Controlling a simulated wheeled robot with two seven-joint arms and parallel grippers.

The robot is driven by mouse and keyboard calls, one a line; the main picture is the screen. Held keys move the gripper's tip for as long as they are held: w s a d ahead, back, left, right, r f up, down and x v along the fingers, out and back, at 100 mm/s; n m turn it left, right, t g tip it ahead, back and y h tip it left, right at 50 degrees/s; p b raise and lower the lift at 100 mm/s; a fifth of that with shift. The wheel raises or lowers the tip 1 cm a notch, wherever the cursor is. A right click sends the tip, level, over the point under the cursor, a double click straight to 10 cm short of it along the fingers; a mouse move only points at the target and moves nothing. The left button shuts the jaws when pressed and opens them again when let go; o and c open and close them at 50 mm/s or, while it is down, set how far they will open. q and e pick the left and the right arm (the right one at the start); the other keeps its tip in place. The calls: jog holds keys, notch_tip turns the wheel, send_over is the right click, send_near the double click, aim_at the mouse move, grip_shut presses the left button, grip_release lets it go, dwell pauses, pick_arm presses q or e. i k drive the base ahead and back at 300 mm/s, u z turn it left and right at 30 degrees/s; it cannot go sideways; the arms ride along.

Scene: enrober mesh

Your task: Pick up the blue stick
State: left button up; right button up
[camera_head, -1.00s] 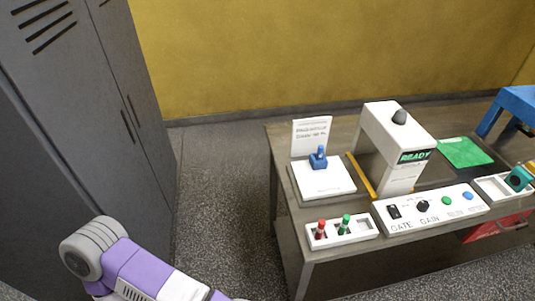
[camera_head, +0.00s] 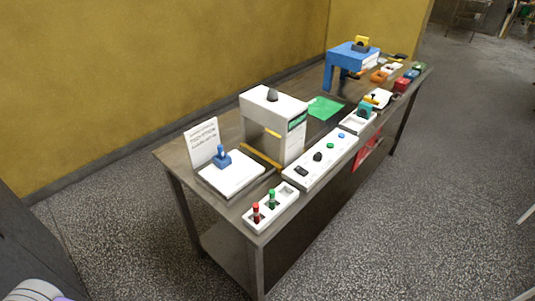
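A small upright blue piece (camera_head: 222,157), the only stick-like blue thing I see, stands on a white square pad (camera_head: 232,176) at the near left end of the table. A white holder (camera_head: 285,202) at the near corner carries a red stick (camera_head: 256,212) and a green stick (camera_head: 272,198); its right slot looks empty. Neither of my grippers is in view. Only a piece of my purple and white arm shows at the bottom left corner, well apart from the table.
The long table (camera_head: 170,153) also bears a white machine (camera_head: 262,115), a control panel (camera_head: 318,160), a green sheet (camera_head: 325,107), a blue stand (camera_head: 347,55) and several small items at the far end. A sign (camera_head: 203,143) stands behind the pad. Floor in front is clear.

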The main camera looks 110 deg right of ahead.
aim_at(220, 149)
jog(key=z, duration=2.2)
